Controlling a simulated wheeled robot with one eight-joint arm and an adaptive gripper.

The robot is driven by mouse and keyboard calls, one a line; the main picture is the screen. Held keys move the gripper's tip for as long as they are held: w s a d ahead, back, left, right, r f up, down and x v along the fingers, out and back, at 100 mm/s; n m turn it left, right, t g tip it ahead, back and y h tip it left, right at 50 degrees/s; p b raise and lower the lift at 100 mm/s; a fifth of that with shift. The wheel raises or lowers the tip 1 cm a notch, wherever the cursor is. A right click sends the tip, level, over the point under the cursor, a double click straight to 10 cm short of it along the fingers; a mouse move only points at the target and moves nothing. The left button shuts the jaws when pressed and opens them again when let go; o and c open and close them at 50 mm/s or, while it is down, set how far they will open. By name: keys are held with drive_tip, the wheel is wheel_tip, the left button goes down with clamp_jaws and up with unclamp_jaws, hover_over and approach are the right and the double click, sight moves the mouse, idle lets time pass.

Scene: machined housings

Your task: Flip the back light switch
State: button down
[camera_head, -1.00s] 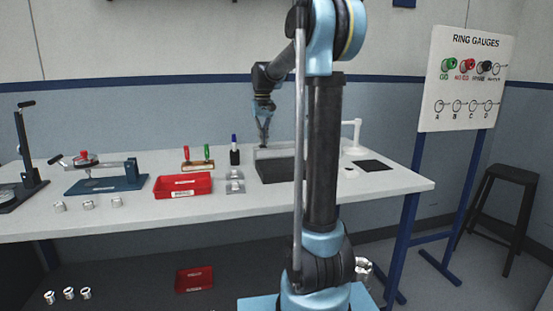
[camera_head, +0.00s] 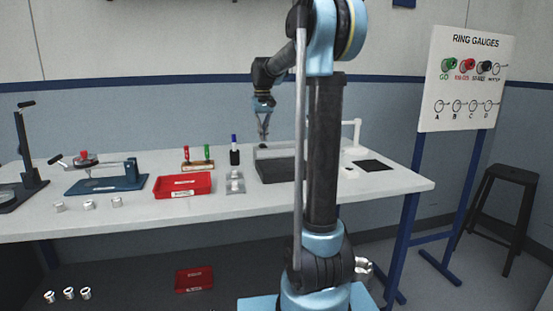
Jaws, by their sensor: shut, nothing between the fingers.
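My gripper (camera_head: 263,143) hangs pointing down over the rear of the workbench, with its fingers together and empty. Just below and beside it is a dark flat panel (camera_head: 276,172) with a pale bar along its back edge. I cannot tell whether the fingertips touch the bar. No light switch can be clearly made out. My arm's thick upright link hides the bench just right of the panel. A white stand (camera_head: 357,133) rises behind that link.
A red tray (camera_head: 183,186), a dark bottle with a blue top (camera_head: 234,152) and a blue-based fixture (camera_head: 105,182) stand on the white workbench (camera_head: 150,215) to the left. A black pad (camera_head: 373,165) lies at right. A ring gauge board (camera_head: 467,85) and a stool (camera_head: 505,200) are farther right.

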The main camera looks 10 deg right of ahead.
sight(263, 145)
drive_tip(key=shift+r, duration=2.4)
